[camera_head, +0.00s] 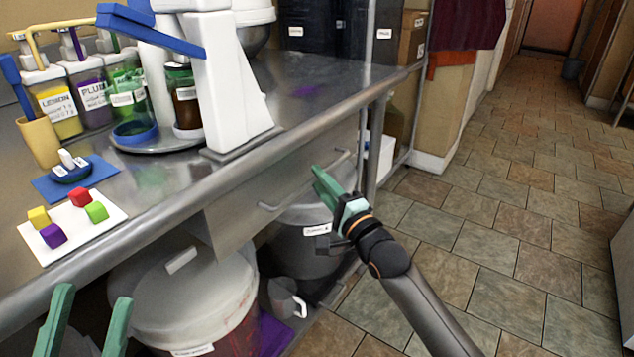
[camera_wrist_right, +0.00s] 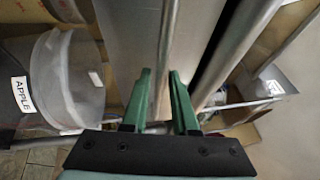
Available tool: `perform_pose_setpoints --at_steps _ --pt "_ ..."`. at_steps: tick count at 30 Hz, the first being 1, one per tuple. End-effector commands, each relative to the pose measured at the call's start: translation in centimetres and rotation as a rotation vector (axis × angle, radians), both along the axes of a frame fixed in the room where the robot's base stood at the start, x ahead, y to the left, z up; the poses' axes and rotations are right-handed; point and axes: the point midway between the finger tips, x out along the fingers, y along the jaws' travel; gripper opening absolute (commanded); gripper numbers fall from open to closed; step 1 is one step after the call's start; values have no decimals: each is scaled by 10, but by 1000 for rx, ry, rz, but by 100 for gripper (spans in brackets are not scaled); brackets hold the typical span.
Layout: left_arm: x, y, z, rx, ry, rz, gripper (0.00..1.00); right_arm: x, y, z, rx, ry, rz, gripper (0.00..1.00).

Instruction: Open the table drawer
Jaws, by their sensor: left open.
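The metal table (camera_head: 330,83) has a grey drawer (camera_head: 235,212) under its front edge. The drawer front looks about level with the table edge; I cannot tell if it is slightly out. A bar handle (camera_head: 270,206) runs along it. In the right wrist view the handle (camera_wrist_right: 168,45) runs between the two green fingers (camera_wrist_right: 161,85), in front of the drawer front (camera_wrist_right: 125,40). My left gripper (camera_head: 92,310) is open and empty at the lower left, in front of the table.
A white tray (camera_head: 82,241) with several coloured cubes, labelled bottles (camera_head: 95,95) and a white and blue stand (camera_head: 225,90) are on the table. Lidded buckets (camera_head: 190,300) stand below the drawer. The tiled floor (camera_head: 500,220) to the right is clear.

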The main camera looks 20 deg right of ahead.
Motion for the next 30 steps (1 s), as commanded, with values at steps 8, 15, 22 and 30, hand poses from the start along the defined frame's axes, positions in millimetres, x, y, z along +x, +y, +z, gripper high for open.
perform_pose_setpoints --at_steps 8,15,22,30 --pt "0 -1 -5 -2 5 -6 50 12 3 2 1 0 0 27" --pt "0 -1 -5 1 4 -8 50 12 4 3 1 0 0 25" --pt "0 -1 -4 1 3 -8 50 12 3 3 1 0 0 0" --pt "0 -1 -4 1 2 -8 50 12 3 3 1 0 0 0"
